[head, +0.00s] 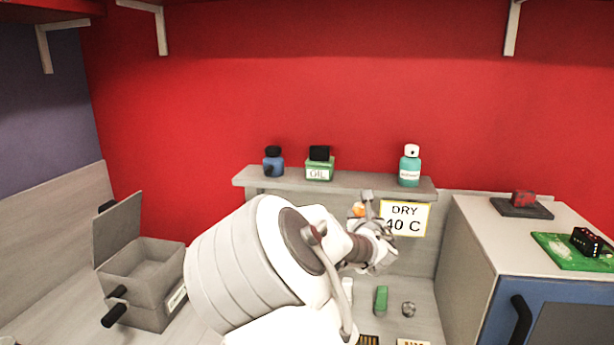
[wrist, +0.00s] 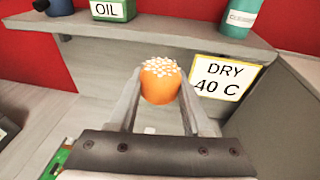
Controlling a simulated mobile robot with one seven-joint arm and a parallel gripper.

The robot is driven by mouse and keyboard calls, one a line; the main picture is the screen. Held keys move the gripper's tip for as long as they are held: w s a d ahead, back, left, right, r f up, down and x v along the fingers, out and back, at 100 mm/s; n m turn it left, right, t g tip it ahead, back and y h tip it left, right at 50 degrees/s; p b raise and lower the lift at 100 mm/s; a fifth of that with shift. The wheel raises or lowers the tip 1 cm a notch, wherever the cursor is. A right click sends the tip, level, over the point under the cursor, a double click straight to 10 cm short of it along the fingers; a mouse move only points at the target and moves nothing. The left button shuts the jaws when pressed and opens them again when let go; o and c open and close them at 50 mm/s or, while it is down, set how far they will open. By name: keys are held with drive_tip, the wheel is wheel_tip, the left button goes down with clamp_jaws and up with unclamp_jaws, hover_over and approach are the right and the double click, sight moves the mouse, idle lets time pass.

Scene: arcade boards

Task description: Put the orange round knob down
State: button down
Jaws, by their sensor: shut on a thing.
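The orange round knob (wrist: 160,88) has a white speckled top and sits between the two fingertips of my gripper (wrist: 160,92) in the wrist view. My gripper is shut on it and holds it in the air, in front of the back panel and below the shelf. In the head view a small orange part of the knob (head: 359,210) shows by my gripper (head: 364,206), left of the DRY 40 C sign (head: 404,219). The rest of the knob is hidden there by the gripper.
A shelf (head: 340,181) holds a blue bottle (head: 273,162), a green OIL can (head: 319,166) and a teal bottle (head: 409,167). A grey open box (head: 168,247) stands left. A green block (head: 381,299) and a small round metallic thing (head: 408,309) lie on the bench. A blue-fronted cabinet (head: 490,313) stands right.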

drive_tip(key=s+f+y, duration=0.1)
drive_tip(key=s+f, duration=0.6)
drive_tip(key=s, duration=0.2)
drive_tip(key=shift+d+n, duration=0.35)
drive_tip(key=shift+n, duration=0.05)
drive_tip(key=shift+f, duration=0.25)
